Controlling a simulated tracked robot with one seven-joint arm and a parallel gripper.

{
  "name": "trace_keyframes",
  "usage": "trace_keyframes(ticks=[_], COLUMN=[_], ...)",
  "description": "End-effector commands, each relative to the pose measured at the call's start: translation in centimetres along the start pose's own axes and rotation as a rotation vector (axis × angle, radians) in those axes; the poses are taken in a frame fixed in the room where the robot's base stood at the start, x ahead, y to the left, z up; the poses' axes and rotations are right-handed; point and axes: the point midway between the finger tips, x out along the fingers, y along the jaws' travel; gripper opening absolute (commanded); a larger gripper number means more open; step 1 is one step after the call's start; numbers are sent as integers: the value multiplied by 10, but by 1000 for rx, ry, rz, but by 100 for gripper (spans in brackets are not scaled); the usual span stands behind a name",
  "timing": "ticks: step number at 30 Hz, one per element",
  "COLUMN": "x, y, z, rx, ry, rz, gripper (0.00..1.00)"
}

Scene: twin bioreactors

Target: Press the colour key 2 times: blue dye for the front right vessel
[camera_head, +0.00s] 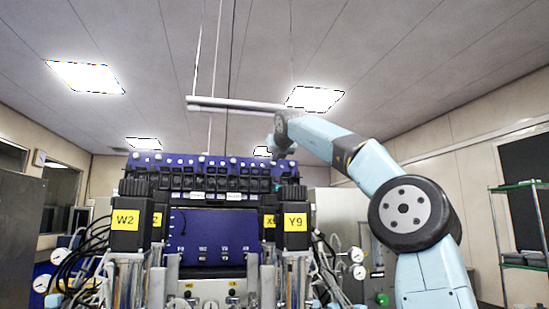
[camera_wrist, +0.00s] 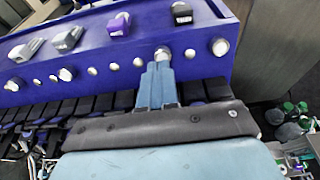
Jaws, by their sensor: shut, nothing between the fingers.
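The blue-purple control panel (camera_head: 215,160) runs along the top of the twin bioreactor in the head view. In the wrist view the panel (camera_wrist: 150,38) carries a row of pale round keys, including one key (camera_wrist: 220,47) on the right and one (camera_wrist: 190,53) beside my gripper. My gripper (camera_wrist: 162,56) is shut and empty. Its fingertips are at another pale key (camera_wrist: 163,50) and partly cover it; I cannot tell whether they touch it. The front right vessel's black head with the yellow label Y9 (camera_head: 295,222) shows in the head view. Key colours are not readable.
Grey, purple and dark blocks, such as the purple one (camera_wrist: 119,25), stand above the keys. Black modules (camera_wrist: 88,108) lie below the panel. The front left head W2 (camera_head: 126,218) stands left. A wire shelf (camera_head: 518,190) is far right; bottles (camera_wrist: 290,118) show at lower right.

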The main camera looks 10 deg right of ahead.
Motion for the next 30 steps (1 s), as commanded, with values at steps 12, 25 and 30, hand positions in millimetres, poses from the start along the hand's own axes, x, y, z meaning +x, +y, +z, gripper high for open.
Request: trace_keyframes(ticks=[12,25,30], x=[0,9,13], y=[0,-1,-1], z=[0,0,0], rx=[0,1,1], ry=[0,0,0], rz=[0,1,0], gripper=[0,0,0])
